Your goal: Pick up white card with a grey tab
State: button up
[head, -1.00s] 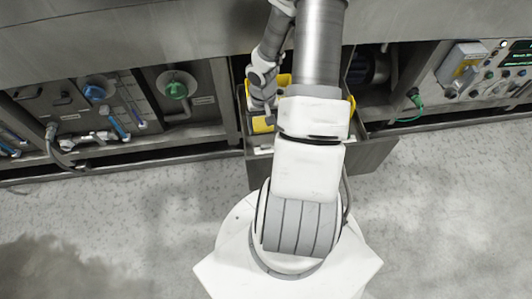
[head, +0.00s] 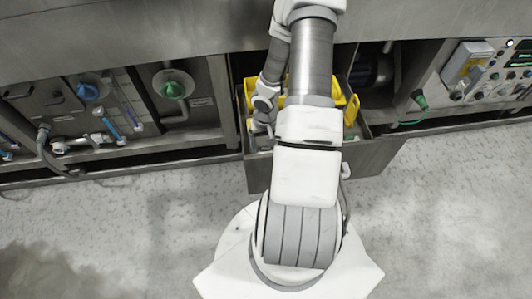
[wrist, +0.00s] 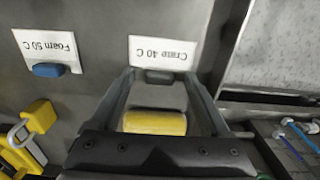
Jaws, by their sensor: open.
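The white card (wrist: 164,52) printed "Crate 40 C" lies upside down in the wrist view, with its grey tab (wrist: 159,77) at its lower edge. My gripper (wrist: 158,84) is open, with its two fingertips on either side of the grey tab in the picture. I cannot tell whether they touch it or how high they are above it. A second white card (wrist: 47,48), printed "Foam 50 C", lies to the left with a blue tab (wrist: 49,70). In the head view my arm hides the card, and the fingers are not clear.
The open drawer (head: 369,157) has grey walls and holds yellow items (head: 352,109). Panels with valves and hoses flank it.

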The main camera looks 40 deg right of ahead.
grip_shut()
jog(key=shift+r, duration=0.1)
dwell(0.3)
